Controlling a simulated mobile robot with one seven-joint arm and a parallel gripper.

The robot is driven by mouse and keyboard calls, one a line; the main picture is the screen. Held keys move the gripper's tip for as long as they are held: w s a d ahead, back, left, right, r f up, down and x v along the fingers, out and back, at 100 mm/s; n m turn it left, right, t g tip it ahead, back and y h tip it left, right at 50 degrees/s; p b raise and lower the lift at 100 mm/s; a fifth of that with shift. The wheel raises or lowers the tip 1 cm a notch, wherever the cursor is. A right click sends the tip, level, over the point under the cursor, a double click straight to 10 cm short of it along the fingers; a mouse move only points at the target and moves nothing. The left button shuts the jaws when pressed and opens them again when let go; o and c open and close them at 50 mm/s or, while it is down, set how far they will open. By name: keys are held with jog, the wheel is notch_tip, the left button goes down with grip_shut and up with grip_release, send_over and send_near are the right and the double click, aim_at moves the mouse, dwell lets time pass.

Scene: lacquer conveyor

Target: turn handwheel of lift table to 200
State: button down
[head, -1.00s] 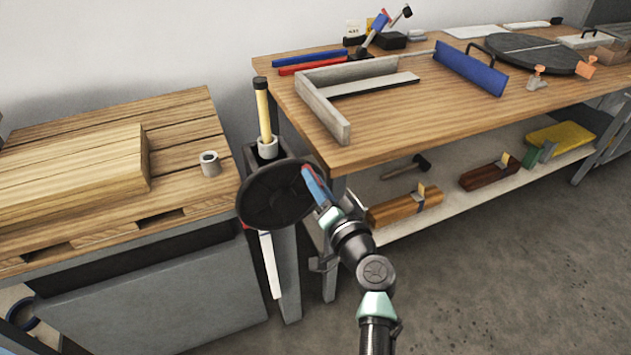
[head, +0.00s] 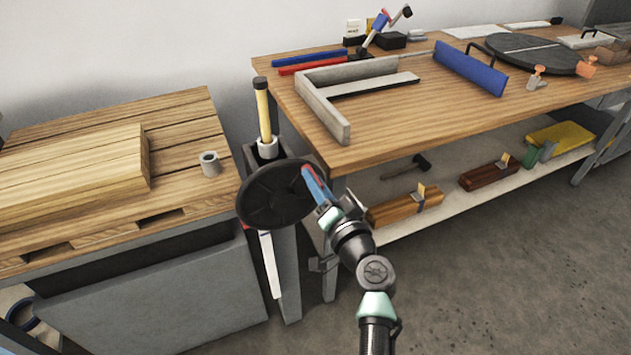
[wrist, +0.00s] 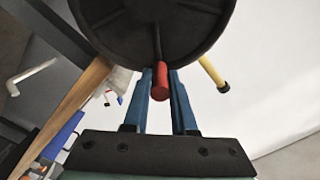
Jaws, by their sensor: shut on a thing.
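The black handwheel (head: 270,198) of the lift table stands at the right edge of the wooden-topped lift table (head: 60,244). The wheel also shows at the top of the wrist view (wrist: 150,30). Its red handle (wrist: 161,80) sits at the rim, between the blue fingers of my gripper (wrist: 161,88). My gripper also shows at the wheel's right side in the head view (head: 308,175). It is shut on the red handle. A yellow rod with a dark cap (head: 263,110) rises behind the wheel. I cannot read any scale value.
A workbench (head: 400,125) stands close on the right, its near leg beside my arm. It carries a grey angle frame (head: 325,105), a blue angle piece (head: 470,68) and a round dark plate (head: 530,52). Wooden boards (head: 80,170) and a small grey cylinder (head: 210,163) lie on the lift table.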

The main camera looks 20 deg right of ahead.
aim_at(242, 202)
jog(key=a+n+b, duration=0.2)
jog(key=a+r+n+b, duration=0.1)
jog(key=a+n+b, duration=0.1)
jog(key=n+b, duration=0.1)
jog(key=shift+s+r+n, duration=0.1)
jog(key=shift+n, duration=0.2)
jog(key=a+n+b, duration=0.3)
jog(key=n+b, duration=0.1)
jog(key=shift+a+n, duration=0.3)
jog(key=shift+a, duration=0.05)
jog(key=a+n+b, duration=0.1)
jog(key=a+f+n+b, duration=0.1)
jog(key=shift+s+n+b, duration=0.1)
jog(key=shift+n+b, duration=0.25)
jog(key=shift+n, duration=0.05)
jog(key=a+n+b, duration=0.1)
jog(key=f+n+b, duration=0.1)
jog(key=shift+a+f+n, duration=0.15)
jog(key=shift+a+n, duration=0.15)
jog(key=shift+a, duration=0.05)
jog(key=a+f+n+b, duration=0.1)
jog(key=n+b, duration=0.1)
jog(key=a+f+n+b, duration=0.1)
jog(key=n, duration=0.1)
jog(key=shift+f+b, duration=0.2)
jog(key=shift+b, duration=0.15)
jog(key=shift+a+f, duration=0.2)
jog(key=shift+f, duration=0.15)
